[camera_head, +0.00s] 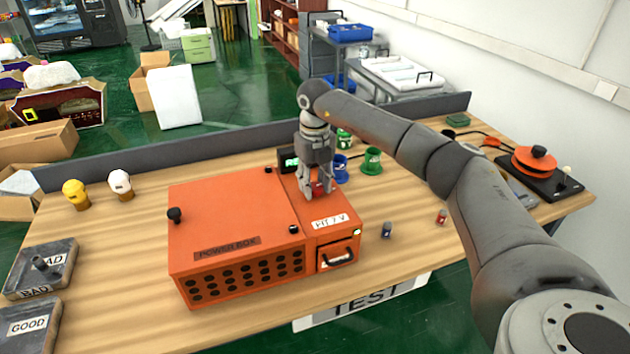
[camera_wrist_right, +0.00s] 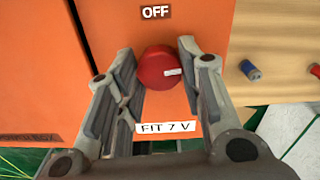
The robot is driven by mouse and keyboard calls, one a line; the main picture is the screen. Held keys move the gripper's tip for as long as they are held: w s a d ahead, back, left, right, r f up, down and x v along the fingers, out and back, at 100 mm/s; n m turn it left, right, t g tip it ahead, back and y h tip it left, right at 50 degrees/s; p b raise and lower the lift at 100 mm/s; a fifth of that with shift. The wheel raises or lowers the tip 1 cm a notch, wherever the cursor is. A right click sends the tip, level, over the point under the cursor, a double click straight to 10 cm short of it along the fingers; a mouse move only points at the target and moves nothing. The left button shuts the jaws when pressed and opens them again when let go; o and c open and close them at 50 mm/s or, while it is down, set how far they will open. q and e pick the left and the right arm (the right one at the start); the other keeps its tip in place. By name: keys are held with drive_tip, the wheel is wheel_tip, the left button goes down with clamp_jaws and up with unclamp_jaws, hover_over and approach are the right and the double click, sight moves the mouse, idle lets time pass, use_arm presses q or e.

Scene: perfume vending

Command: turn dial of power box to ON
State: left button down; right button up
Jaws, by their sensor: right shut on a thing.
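The orange power box (camera_head: 235,210) stands on the wooden table, with a narrower section on its right side. A red dial (camera_wrist_right: 158,68) with a small white mark sits on that section's top. The mark points to the right in the right wrist view. A label reading OFF (camera_wrist_right: 156,13) is above the dial, and a white label (camera_wrist_right: 166,128) is below it. My right gripper (camera_head: 317,190) is over the dial, pointing down, shut on it with a finger on either side. In the head view the fingers mostly hide the dial. My left gripper is out of view.
Green (camera_head: 372,162) and blue (camera_head: 340,168) spools stand behind the box. Small cylinders (camera_head: 387,230) lie to its right. Yellow (camera_head: 75,193) and white (camera_head: 120,184) bulb-like items are at left, near BAD (camera_head: 55,257) and GOOD (camera_head: 28,325) trays.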

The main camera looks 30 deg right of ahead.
sight(315, 186)
drive_tip(key=shift+m, duration=0.6)
drive_tip(key=o, duration=1.1)
drive_tip(key=shift+c, duration=0.2)
drive_tip(key=shift+r, duration=0.2)
wheel_tip(315, 186, up, 12)
drive_tip(key=shift+f, duration=0.2)
